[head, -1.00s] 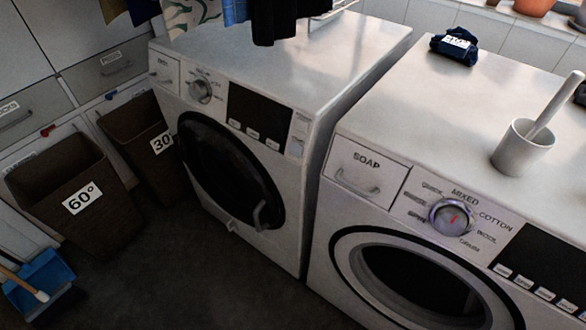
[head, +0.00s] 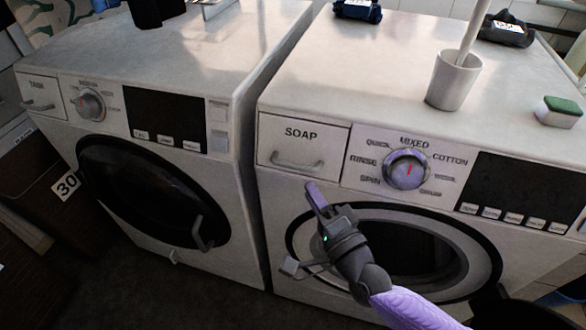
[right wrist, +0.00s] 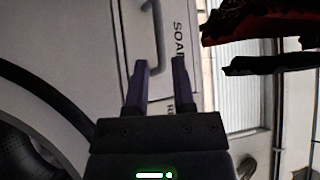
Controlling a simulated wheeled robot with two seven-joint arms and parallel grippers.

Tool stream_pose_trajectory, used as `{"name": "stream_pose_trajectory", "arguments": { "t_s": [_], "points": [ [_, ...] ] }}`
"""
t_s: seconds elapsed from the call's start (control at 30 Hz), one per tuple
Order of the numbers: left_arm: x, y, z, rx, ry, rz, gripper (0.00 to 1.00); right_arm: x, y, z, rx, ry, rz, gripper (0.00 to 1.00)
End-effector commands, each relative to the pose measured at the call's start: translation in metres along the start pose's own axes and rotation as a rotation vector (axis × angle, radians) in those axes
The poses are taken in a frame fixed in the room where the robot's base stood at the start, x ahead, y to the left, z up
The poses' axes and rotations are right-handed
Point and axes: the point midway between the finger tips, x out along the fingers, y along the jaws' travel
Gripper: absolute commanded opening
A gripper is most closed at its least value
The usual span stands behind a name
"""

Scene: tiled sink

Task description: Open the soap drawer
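The soap drawer (head: 302,142) is a white panel labelled SOAP at the top left of the right washing machine's front. It looks shut, flush with the front. Its grey bar handle (head: 297,164) is clear in the head view. My right gripper (head: 317,197) is just below and right of the handle, in front of the machine. In the right wrist view, the two fingers of the right gripper (right wrist: 160,78) are apart with nothing between them. The handle (right wrist: 157,30) lies beyond their tips, roughly in line with the gap. My left gripper is in neither view.
A program dial (head: 406,169) sits right of the drawer, above the round door (head: 420,250). On the machine top (head: 350,90) stand a white cup (head: 452,80) with a stick and a green-white sponge (head: 558,112). Another machine (head: 150,55) stands at left across a narrow gap.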

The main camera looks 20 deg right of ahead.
Motion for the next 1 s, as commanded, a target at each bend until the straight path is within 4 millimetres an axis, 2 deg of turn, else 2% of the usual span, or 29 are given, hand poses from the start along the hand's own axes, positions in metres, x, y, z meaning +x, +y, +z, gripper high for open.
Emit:
{"name": "stream_pose_trajectory", "arguments": {
  "t_s": [0.1, 0.33, 0.5, 0.73, 0.77, 0.9, 1.0],
  "points": [
    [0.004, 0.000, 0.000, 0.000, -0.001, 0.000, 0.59, 0.029, 0.000, 0.000, 0.000, 0.002, -0.003, 0.31],
    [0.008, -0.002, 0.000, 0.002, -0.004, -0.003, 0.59, 0.065, 0.001, 0.000, -0.005, 0.001, 0.000, 0.31],
    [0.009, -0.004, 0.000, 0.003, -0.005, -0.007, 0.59, 0.074, 0.001, 0.000, -0.006, -0.001, 0.002, 0.31],
    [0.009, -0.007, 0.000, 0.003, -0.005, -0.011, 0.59, 0.074, 0.001, 0.000, -0.006, -0.001, 0.003, 0.31],
    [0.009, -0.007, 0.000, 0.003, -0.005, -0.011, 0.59, 0.074, 0.001, 0.000, -0.006, -0.001, 0.003, 0.27],
    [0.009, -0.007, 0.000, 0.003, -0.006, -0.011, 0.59, 0.074, 0.001, 0.000, -0.007, -0.001, 0.003, 0.00],
    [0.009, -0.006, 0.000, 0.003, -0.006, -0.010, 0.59, 0.074, 0.001, 0.000, -0.007, -0.001, 0.003, 0.00]
  ]
}}
